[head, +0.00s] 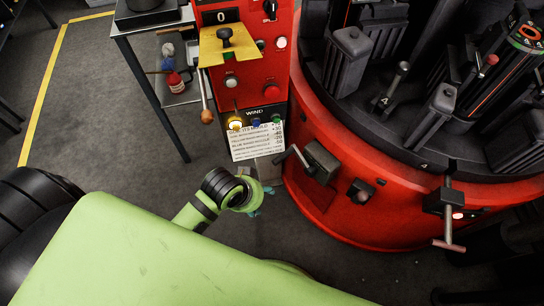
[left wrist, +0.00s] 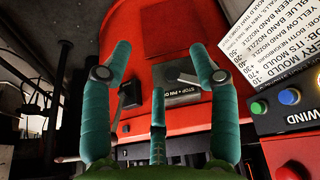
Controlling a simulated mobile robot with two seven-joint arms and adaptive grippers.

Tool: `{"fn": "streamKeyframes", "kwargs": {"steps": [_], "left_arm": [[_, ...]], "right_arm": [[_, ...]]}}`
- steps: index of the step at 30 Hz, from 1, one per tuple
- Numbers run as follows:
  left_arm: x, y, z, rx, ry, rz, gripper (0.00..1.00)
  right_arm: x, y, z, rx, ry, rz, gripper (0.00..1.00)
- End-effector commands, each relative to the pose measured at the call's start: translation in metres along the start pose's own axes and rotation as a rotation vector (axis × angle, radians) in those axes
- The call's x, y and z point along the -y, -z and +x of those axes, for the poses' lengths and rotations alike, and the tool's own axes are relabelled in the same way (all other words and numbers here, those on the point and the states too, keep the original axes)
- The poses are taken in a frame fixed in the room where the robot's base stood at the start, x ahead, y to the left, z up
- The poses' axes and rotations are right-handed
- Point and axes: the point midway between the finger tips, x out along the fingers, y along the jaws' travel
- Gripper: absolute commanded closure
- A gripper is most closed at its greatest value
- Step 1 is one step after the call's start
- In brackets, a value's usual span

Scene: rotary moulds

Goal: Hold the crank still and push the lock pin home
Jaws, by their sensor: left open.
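The crank (head: 293,155) is a bent dark handle on a grey box (head: 321,162), mounted low on the red machine's side. In the left wrist view a grey labelled plate (left wrist: 182,92) with a short metal arm shows between my fingers. A T-handled pin (head: 449,225) hangs from a dark block beside a red light, further right; it looks like the lock pin. My left gripper (head: 256,198) is below and left of the crank, apart from it. Its teal fingers (left wrist: 158,77) are spread wide and empty. My right gripper is not seen.
The round red machine (head: 400,225) carries several dark moulds. A red control column (head: 245,60) with buttons, a notice (head: 256,142) and a wooden-knobbed lever (head: 206,115) stands left of the crank. A small metal-legged table (head: 150,40) is beyond. Grey floor is open on the left.

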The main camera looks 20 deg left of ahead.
Motion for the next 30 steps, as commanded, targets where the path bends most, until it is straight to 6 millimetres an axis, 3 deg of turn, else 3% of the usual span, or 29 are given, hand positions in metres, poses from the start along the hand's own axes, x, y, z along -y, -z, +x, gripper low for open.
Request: {"fn": "streamKeyframes", "kwargs": {"steps": [3, 11, 21, 26, 30], "left_arm": [[-0.013, 0.032, -0.002, -0.045, -0.052, 0.076, 0.40], [-0.021, 0.076, 0.013, -0.060, -0.127, 0.195, 0.40], [0.043, 0.114, 0.040, -0.008, -0.098, 0.190, 0.40], [0.051, 0.116, 0.048, -0.002, -0.094, 0.177, 0.40], [0.049, 0.116, 0.065, -0.003, -0.094, 0.175, 0.40]], "right_arm": [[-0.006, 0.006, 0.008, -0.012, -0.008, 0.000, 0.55], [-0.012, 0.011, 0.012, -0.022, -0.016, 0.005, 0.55], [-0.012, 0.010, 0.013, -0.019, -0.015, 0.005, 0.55], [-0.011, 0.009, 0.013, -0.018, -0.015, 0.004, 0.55], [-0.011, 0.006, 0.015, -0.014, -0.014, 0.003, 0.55]]}}
